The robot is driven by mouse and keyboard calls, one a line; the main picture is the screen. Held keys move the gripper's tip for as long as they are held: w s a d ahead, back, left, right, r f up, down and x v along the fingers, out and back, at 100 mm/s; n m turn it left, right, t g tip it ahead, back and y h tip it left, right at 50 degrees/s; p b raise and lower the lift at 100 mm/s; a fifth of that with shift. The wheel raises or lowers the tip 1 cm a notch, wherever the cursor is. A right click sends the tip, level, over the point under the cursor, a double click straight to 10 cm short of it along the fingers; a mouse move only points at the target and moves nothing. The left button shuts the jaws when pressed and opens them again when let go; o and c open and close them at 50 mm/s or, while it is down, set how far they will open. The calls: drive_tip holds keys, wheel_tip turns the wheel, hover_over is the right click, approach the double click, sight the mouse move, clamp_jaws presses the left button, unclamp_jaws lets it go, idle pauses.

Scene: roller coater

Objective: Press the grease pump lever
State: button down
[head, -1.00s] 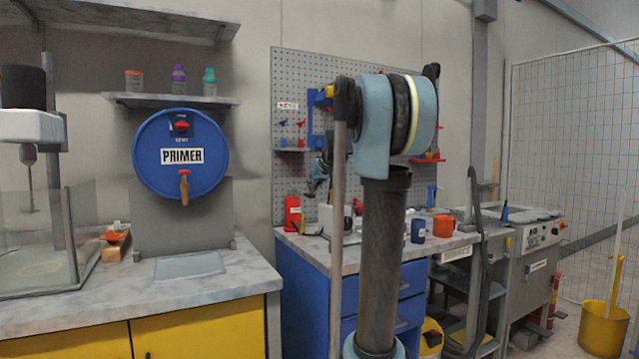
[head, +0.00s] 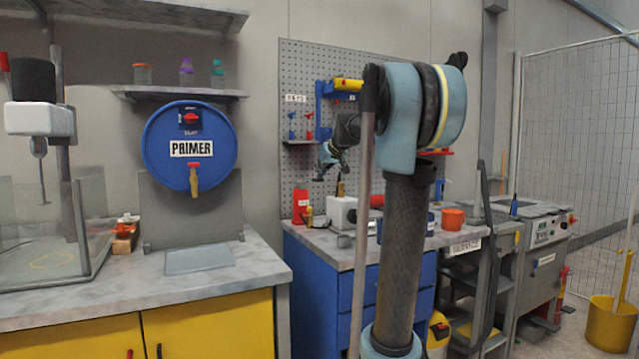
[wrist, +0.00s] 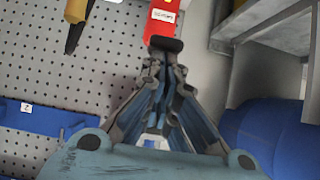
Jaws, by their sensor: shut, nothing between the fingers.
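My gripper (head: 322,176) is in front of the pegboard in the head view, above the bench, with its fingers pointing down. In the wrist view its fingertips (wrist: 165,46) meet in a dark tip, shut and empty. Beneath it in the head view stand a red container (head: 300,203) and a white box-shaped unit (head: 342,213) with a thin upright part, possibly the grease pump and lever; I cannot tell for certain. In the wrist view a red labelled object (wrist: 162,18) appears just beyond the fingertips; contact cannot be told.
The blue bench (head: 300,262) also holds an orange cup (head: 452,217). The pegboard (head: 300,75) stands behind it. A blue primer drum (head: 189,172) is at the left, a machine (head: 540,240) at the right. The wrist view shows a yellow-handled tool (wrist: 76,12) at upper left.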

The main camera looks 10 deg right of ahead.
drive_tip(key=v, duration=1)
drive_tip(key=shift+w+r, duration=0.2)
drive_tip(key=shift+w+d, duration=0.1)
idle(1.4)
drive_tip(key=w+a+r+n+g+h, duration=0.1)
drive_tip(key=w+a+r+n+h, duration=0.1)
drive_tip(key=w, duration=0.3)
drive_tip(key=w+a+r+n+g+h, duration=0.2)
drive_tip(key=w+a+r+n, duration=0.1)
drive_tip(key=w, duration=0.3)
drive_tip(key=shift+w+a+r+n, duration=0.2)
drive_tip(key=shift+w+r+n, duration=0.1)
drive_tip(key=shift+r, duration=0.15)
drive_tip(key=shift+s+d+f, duration=0.1)
drive_tip(key=shift+s+f, duration=0.15)
drive_tip(key=shift+f, duration=1.2)
drive_tip(key=shift+s+d+f, duration=0.1)
drive_tip(key=shift+s+f, duration=0.15)
drive_tip(key=shift+f, duration=1.2)
drive_tip(key=shift+s+d+f, duration=0.1)
drive_tip(key=shift+s+f, duration=0.15)
drive_tip(key=shift+f, duration=1.2)
drive_tip(key=shift+f, duration=0.1)
drive_tip(key=shift+s+f, duration=0.1)
drive_tip(key=shift+f, duration=0.15)
